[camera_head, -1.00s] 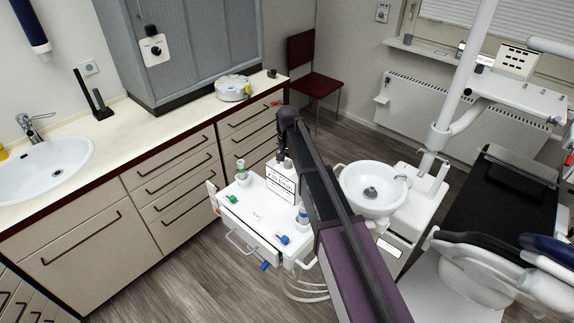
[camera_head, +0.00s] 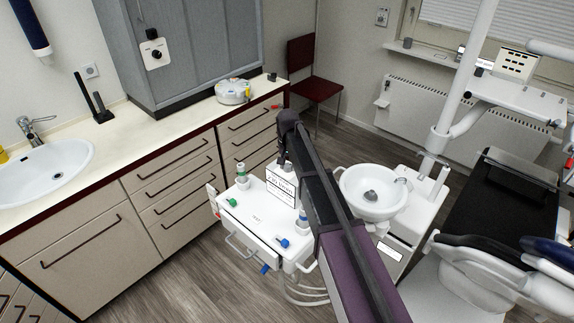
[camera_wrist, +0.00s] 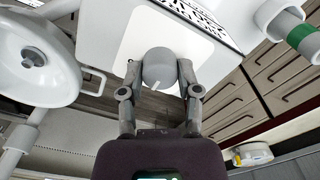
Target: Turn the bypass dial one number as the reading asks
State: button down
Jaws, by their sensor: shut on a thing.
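The dial is a round grey knob (camera_wrist: 160,60) with a short white pointer line, in the middle of the wrist view. The numbers around the knob cannot be read. In the head view a white box with a black-lettered label (camera_head: 282,187) stands on the small white cart (camera_head: 256,214). The label's text is too small to read.
The cart bears green and blue fittings. A white basin (camera_head: 372,205) stands just right of my arm, and the dental chair (camera_head: 492,205) lies beyond it. Counter drawers (camera_head: 180,188) stand to the left. Another black knob (camera_head: 153,54) is on the grey cabinet.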

jog(key=shift+n, duration=2.8)
jog(key=shift+s, duration=0.1)
jog(key=shift+c, duration=1.5)
grip_release()
